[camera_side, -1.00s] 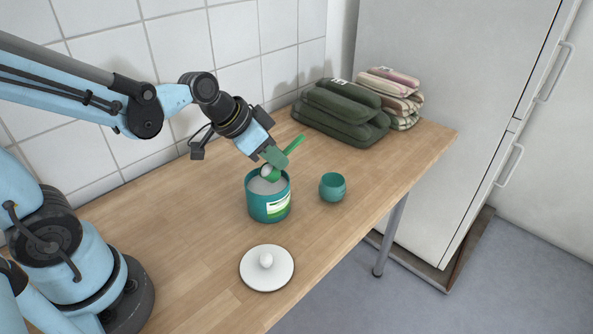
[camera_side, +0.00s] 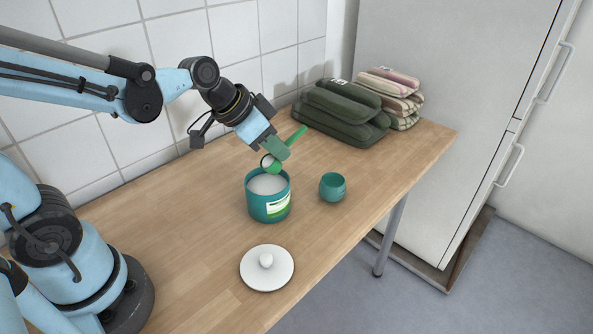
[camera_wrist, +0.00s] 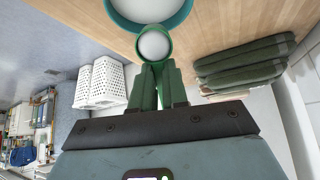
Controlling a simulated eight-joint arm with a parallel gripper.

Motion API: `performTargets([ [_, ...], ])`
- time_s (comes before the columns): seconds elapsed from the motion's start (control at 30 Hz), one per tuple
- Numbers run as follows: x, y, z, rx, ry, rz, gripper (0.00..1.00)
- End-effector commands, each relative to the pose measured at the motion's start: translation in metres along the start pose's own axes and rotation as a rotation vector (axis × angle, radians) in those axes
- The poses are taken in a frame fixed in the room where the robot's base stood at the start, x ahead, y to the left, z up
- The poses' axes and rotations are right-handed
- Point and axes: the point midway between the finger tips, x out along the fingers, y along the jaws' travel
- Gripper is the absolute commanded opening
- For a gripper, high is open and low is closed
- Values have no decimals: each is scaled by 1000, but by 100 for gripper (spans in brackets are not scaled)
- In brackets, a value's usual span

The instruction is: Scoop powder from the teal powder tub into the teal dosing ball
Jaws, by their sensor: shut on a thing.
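The teal powder tub (camera_side: 268,205) stands open on the wooden table, with pale powder inside. My gripper (camera_side: 273,150) is shut on a green scoop (camera_side: 297,135) just above the tub's far rim. The scoop's bowl (camera_wrist: 153,45) shows in the wrist view, with white powder in it; the tub's rim (camera_wrist: 118,22) is just beyond. The teal dosing ball (camera_side: 332,189) stands upright to the right of the tub, its open top up. Its inside is too small to judge.
A white lid with a knob (camera_side: 267,268) lies in front of the tub. Folded dark green towels (camera_side: 340,115) and striped cloths (camera_side: 392,95) lie at the back, near the fridge (camera_side: 445,110). A tiled wall (camera_side: 170,50) runs behind the table.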

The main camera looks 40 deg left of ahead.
Motion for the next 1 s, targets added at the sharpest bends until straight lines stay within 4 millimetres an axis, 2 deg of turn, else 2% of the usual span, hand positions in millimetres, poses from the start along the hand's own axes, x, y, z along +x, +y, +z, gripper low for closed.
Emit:
performTargets([
  [0.27,22,9,-41,164,-69,107,0],
  [0.6,68,34,-89,463,-180,267,0],
  [0.8,92,49,-103,608,-228,328,0],
  [1.0,102,56,-108,676,-245,356,0],
])
